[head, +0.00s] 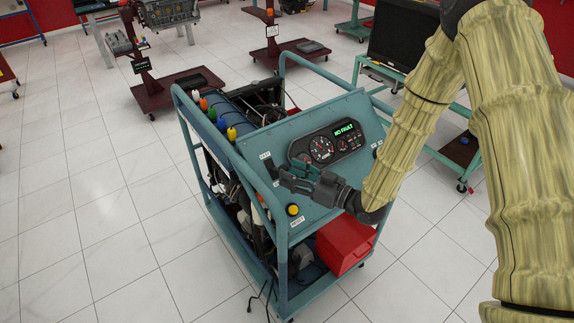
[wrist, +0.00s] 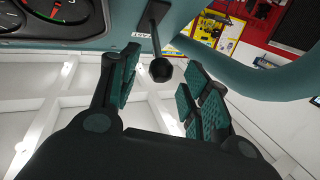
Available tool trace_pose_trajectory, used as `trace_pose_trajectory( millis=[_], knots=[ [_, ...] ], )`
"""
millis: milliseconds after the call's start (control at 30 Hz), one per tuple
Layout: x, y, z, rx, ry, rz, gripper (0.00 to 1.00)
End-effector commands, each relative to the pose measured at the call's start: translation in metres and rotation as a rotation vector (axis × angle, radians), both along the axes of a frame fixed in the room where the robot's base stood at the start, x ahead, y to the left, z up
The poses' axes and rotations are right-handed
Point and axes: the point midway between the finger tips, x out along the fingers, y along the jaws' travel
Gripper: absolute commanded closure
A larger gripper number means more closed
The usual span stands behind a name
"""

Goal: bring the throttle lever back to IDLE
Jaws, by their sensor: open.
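The throttle lever (wrist: 160,70), a dark stem with a black faceted knob, sticks out from the teal panel in the wrist view. Its base is beside a small label (wrist: 137,36) that reads FAST upside down. My gripper (wrist: 163,80) is open, with one green-padded finger on each side of the knob and a gap to each. In the head view my gripper (head: 284,172) is at the left part of the sloping panel, just below the FAST label (head: 265,155). There the lever is hard to make out against the fingers. No IDLE mark is legible.
The engine trainer's teal frame (head: 285,255) surrounds the panel, with a rail along its left side. A gauge cluster (head: 337,143) shows NO FAULT. A yellow button (head: 292,210) is below my gripper, and a red box (head: 346,243) sits lower. Floor is clear at left.

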Motion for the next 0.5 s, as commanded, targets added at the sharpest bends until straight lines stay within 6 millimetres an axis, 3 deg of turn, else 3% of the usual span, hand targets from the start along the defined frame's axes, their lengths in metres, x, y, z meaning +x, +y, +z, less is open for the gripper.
trace_pose_trajectory(
  millis=[200,500],
  knots=[
    [0.014,0.021,0.001,0.000,0.000,0.000,0.53],
    [0.019,0.028,-0.001,0.001,0.002,-0.003,0.53]
  ],
)
